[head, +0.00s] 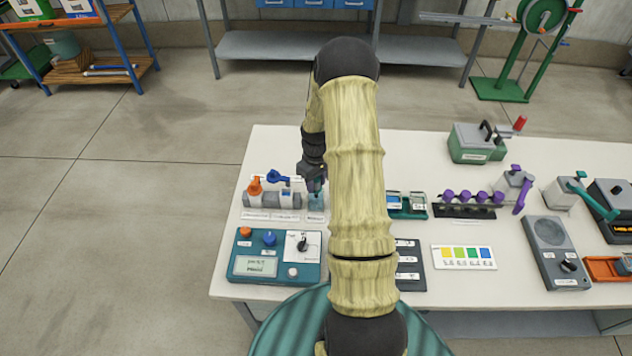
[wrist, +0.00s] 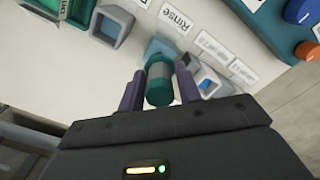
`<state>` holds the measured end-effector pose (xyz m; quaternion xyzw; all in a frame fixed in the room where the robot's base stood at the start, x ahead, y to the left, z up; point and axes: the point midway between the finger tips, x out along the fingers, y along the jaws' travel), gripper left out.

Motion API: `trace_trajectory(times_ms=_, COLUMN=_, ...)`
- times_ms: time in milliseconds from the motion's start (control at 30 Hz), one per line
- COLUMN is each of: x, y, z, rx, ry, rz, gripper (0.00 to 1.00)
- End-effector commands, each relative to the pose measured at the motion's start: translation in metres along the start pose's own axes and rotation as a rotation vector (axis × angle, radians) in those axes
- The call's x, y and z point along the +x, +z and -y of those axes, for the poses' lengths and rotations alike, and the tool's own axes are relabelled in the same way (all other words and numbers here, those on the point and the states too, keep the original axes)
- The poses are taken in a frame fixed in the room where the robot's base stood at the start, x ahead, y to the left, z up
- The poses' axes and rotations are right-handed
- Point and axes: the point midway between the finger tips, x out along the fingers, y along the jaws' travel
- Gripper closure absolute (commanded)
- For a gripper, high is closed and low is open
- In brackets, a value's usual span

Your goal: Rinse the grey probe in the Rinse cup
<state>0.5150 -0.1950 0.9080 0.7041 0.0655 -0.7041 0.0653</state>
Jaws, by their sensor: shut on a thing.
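My gripper (head: 315,180) is shut on the grey probe, a grey and teal cylinder that stands between the two fingers in the wrist view (wrist: 159,82). In the head view my gripper is at the back left of the bench, just right of the orange and blue probes. The light blue Rinse cup (wrist: 160,46) lies directly beyond the probe in the wrist view, by the label reading "Rinse"; in the head view it is below my gripper (head: 315,204). The probe's lower end is hidden, so I cannot tell whether it is inside the cup.
The orange probe (head: 255,186) and blue probe (head: 279,178) stand close on the left. A teal meter (head: 275,257) sits in front. A grey square holder (wrist: 112,25) is beside the Rinse cup in the wrist view. A purple-topped rack (head: 468,206) stands farther right.

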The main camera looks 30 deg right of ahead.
Motion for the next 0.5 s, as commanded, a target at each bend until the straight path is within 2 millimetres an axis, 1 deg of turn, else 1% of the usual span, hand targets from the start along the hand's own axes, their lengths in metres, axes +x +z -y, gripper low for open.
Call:
trace_trajectory(times_ms=33, x=-0.0043, y=-0.0001, z=0.0, rx=0.0, ry=0.0, rz=0.0, gripper=0.91)
trace_trajectory(times_ms=100, x=-0.0056, y=0.0, z=0.0, rx=0.0, ry=0.0, rz=0.0, gripper=0.91)
trace_trajectory(times_ms=500, x=-0.0017, y=0.0001, z=0.0001, rx=0.0, ry=0.0, rz=0.0, gripper=0.91)
